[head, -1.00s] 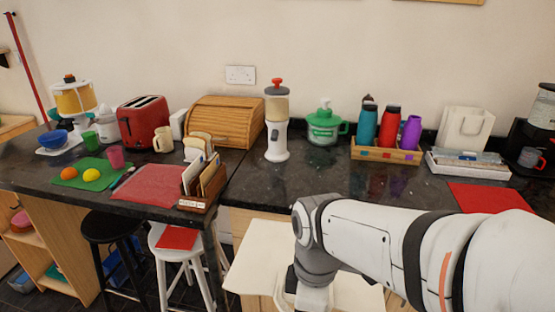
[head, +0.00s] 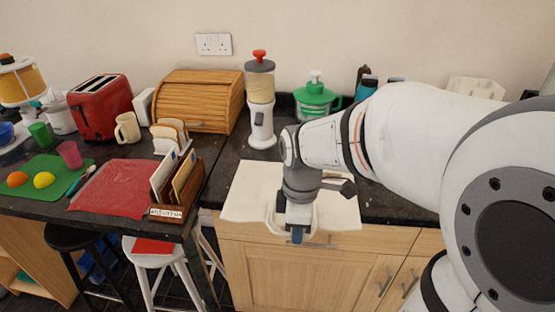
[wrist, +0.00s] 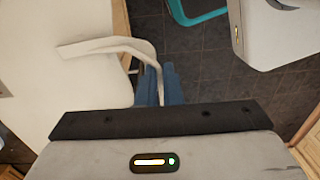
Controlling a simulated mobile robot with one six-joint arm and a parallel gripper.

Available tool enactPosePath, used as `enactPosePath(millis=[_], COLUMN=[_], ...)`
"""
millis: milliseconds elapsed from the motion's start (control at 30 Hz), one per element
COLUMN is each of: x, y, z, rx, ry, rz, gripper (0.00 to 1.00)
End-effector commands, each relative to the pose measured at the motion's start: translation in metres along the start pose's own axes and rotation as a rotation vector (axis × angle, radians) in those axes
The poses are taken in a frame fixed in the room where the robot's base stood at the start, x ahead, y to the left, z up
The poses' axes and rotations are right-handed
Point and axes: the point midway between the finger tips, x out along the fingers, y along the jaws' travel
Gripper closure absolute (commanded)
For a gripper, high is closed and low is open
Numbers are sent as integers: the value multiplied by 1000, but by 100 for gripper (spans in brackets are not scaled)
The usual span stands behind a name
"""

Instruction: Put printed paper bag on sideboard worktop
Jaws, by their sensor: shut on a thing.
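A cream-white paper bag (head: 250,192) is held by my gripper (head: 298,234) at the front edge of the dark sideboard worktop (head: 384,203). Its print does not show. In the wrist view, the bag (wrist: 60,92) fills the left side, with its pale handle loop reaching between the blue fingertips of my gripper (wrist: 158,82). The fingers are shut on the handle. In the head view the bag hides part of the worktop's front edge; whether it touches the surface I cannot tell.
A dispenser with a red knob (head: 261,100), a green juicer (head: 316,102) and a wooden bread bin (head: 200,100) stand at the back. A letter rack (head: 180,188) stands left of the bag. My arm hides most of the worktop's right part. Stools (head: 150,252) stand below at left.

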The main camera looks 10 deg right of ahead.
Motion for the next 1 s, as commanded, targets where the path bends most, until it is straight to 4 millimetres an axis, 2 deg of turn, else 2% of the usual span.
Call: enactPosePath(millis=[33,200,400,567,700,800,1000], x=[-2,-5,-6,-7,16,26,29], y=[14,55,84,97,98,98,99], z=[0,1,2,2,2,2,3], rx=[4,4,3,4,4,4,5], ry=[-1,0,0,0,-1,0,1], rz=[-2,-2,-1,-1,-4,-2,0], gripper=[100,100,100,100,100,100,100])
